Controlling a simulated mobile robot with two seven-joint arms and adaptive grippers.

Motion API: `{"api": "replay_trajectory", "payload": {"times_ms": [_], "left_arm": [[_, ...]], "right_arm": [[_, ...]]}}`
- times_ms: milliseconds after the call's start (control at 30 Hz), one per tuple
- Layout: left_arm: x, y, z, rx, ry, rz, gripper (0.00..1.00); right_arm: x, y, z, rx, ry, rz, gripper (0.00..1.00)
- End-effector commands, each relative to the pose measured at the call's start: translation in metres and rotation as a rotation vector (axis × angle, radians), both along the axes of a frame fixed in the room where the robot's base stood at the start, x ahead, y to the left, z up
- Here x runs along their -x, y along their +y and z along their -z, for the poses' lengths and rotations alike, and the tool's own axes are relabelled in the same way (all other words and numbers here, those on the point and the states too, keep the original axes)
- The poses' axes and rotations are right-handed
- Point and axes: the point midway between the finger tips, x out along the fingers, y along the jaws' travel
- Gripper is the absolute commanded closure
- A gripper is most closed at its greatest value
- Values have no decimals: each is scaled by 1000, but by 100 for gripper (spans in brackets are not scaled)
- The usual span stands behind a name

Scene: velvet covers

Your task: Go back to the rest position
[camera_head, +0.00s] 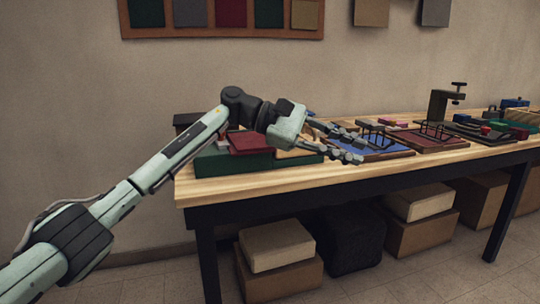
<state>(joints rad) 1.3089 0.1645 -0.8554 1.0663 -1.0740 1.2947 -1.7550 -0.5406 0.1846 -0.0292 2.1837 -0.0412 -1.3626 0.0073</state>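My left arm comes in from the left edge and reaches over the near left end of a wooden workbench (335,172). My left gripper (356,146) points right, with its two fingers spread apart and nothing seen between them. It shows in front of a blue mat or tray (378,147); I cannot tell how high above it the fingers are. Behind and below the gripper is a dark green box (232,164) with a dark red block (250,142) on it, partly hidden by the hand. My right gripper is not in view.
A dark red tray (432,138), a dark press-like tool (446,103) and several small items stand further right on the bench. Boxes (276,245) lie underneath. A board of coloured swatches (230,14) hangs on the wall. The floor front left is clear.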

Motion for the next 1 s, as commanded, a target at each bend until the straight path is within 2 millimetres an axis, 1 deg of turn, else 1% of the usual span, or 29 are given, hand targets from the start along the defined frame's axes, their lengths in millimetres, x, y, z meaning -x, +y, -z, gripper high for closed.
{"api": "replay_trajectory", "payload": {"times_ms": [33, 100, 167, 233, 267, 300, 333, 367, 400, 433, 467, 500, 567, 600, 667, 700, 767, 800, 833, 867, 900, 967, 1000], "left_arm": [[-1, -7, 4, 79, 97, -45, 80], [-7, -12, 2, 211, 259, -126, 80], [-17, -11, 1, 340, 436, -208, 80], [-35, 3, 5, 511, 687, -315, 80], [-44, 13, 9, 589, 806, -363, 80], [-58, 30, 18, 692, 968, -426, 80], [-67, 45, 28, 770, 1091, -473, 80], [-77, 62, 41, 848, 1216, -520, 80], [-88, 85, 58, 945, 1368, -573, 80], [-93, 101, 74, 1010, 1472, -609, 80], [-98, 117, 89, 1072, 1567, -643, 80], [-102, 138, 112, 1155, 1689, -686, 80], [-104, 167, 147, 1271, 1856, -743, 80], [-102, 186, 171, 1349, 1960, -781, 80], [-96, 213, 208, 1463, 2103, -834, 80], [-89, 231, 233, 1540, 2193, -867, 80], [-75, 255, 270, 1658, 2318, -915, 80], [-63, 270, 294, 1739, 2395, -948, 80], [-53, 281, 312, -1745, -2374, 940, 80], [-42, 292, 329, -1714, -2299, 917, 80], [-26, 305, 352, -1675, -2199, 882, 80], [1, 324, 385, -1620, -2055, 835, 80], [20, 335, 405, -1585, -1958, 803, 80]], "right_arm": [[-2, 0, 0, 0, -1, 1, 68], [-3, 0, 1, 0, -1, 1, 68], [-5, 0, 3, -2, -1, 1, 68], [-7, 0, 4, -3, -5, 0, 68], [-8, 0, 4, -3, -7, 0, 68], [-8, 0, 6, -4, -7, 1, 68], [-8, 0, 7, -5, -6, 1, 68], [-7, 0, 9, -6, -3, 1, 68], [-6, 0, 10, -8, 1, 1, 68], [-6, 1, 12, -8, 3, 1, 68], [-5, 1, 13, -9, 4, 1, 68], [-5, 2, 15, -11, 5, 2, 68], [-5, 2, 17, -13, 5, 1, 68], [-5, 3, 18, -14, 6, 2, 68], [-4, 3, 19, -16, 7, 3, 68], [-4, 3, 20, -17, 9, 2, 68], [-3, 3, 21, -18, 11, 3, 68], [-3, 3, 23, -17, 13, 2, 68], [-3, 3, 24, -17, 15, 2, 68], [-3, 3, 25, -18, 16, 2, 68], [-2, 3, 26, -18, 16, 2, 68], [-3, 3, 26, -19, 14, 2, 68], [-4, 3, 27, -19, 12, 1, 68]]}}
